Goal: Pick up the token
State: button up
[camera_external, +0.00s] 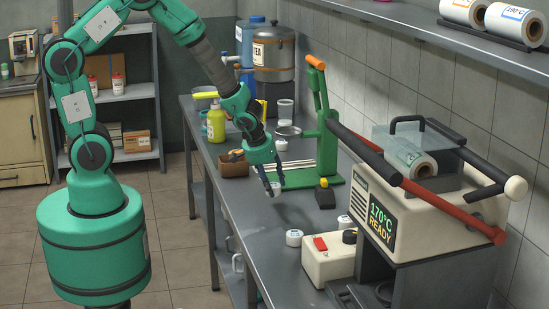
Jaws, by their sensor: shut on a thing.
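My gripper (271,187) hangs over the steel table (245,212), pointing down, in front of the green hand press (325,130). Its jaws are shut on a small whitish thing (275,189) at the fingertips, which looks like the token. The fingers hide part of it, and its exact shape is too small to tell. It seems to be held above the tabletop, though the height is hard to judge.
White round pieces (294,237) lie on the table. A white box with a red switch (328,258) and a sealing machine (415,200) stand at right. A yellow-green bottle (216,124), brown box (233,164) and tea urn (273,60) stand behind. The front-left tabletop is clear.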

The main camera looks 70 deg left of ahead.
jog(key=s+d, duration=0.1)
jog(key=s, duration=0.3)
jog(key=s+r, duration=0.1)
jog(key=s, duration=0.4)
jog(key=s+d, duration=0.1)
jog(key=s, duration=0.4)
jog(key=shift+s+d+r, duration=0.15)
jog(key=shift+s+d, duration=0.05)
jog(key=shift+d, duration=0.15)
dwell(0.7)
